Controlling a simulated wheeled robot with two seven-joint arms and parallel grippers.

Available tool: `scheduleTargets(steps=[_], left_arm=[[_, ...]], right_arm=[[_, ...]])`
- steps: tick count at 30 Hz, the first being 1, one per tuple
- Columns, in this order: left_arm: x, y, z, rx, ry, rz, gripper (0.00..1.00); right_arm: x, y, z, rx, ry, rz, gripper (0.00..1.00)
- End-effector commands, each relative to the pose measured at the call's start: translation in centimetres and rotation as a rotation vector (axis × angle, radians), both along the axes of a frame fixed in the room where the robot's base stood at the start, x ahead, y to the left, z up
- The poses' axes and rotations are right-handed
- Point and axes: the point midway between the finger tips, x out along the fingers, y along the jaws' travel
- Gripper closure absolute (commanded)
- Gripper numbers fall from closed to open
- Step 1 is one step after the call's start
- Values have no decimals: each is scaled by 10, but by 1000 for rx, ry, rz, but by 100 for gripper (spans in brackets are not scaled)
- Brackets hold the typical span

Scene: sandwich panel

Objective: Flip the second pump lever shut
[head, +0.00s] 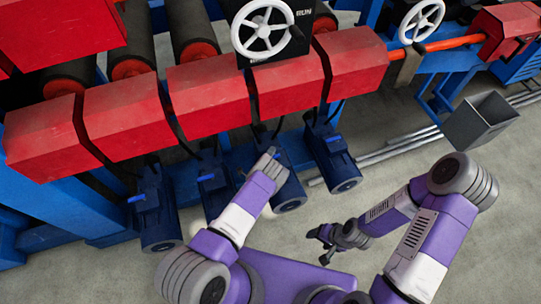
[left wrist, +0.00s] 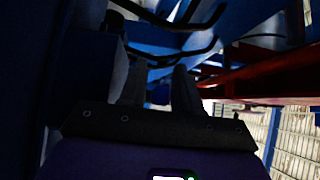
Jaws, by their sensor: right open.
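Several dark blue pumps stand in a row below the red housings in the head view: the leftmost pump (head: 157,220), the one beside it (head: 214,192), a third (head: 290,192) and the rightmost (head: 335,165). Small brighter blue parts, perhaps levers, show on top, such as the one on the second pump from the left (head: 206,178). Their positions are too small to tell. My left gripper (head: 270,157) is at the third pump from the left and partly covers it. In the left wrist view its fingers (left wrist: 158,85) stand apart, with dark curved bars beyond. My right gripper (head: 327,238) is open and empty over the floor.
Red housings (head: 207,95) and rollers (head: 190,30) line the machine above the pumps. A white handwheel (head: 262,28) is at the top. A grey bin (head: 480,121) and pipes (head: 395,146) lie to the right. The floor (head: 300,225) between my arms is clear.

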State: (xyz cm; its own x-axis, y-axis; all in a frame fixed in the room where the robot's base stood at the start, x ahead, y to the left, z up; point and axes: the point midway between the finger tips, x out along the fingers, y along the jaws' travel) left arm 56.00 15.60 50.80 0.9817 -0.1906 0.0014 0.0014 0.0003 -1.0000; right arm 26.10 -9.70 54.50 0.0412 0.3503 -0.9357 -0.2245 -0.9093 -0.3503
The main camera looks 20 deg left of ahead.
Motion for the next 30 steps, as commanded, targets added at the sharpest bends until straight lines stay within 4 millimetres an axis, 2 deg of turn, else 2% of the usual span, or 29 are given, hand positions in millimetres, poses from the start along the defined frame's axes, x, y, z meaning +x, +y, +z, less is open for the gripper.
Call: scheduleTargets(steps=[1,6,20,30], left_arm=[[0,0,0,0,0,0,77],[0,0,0,0,0,0,100],[-3,-1,0,-2,1,74,100],[-10,-5,0,-3,1,337,100]], right_arm=[[0,0,0,0,0,0,34],[0,0,0,0,0,0,34],[0,0,0,0,0,0,34],[0,0,0,0,0,0,34]])
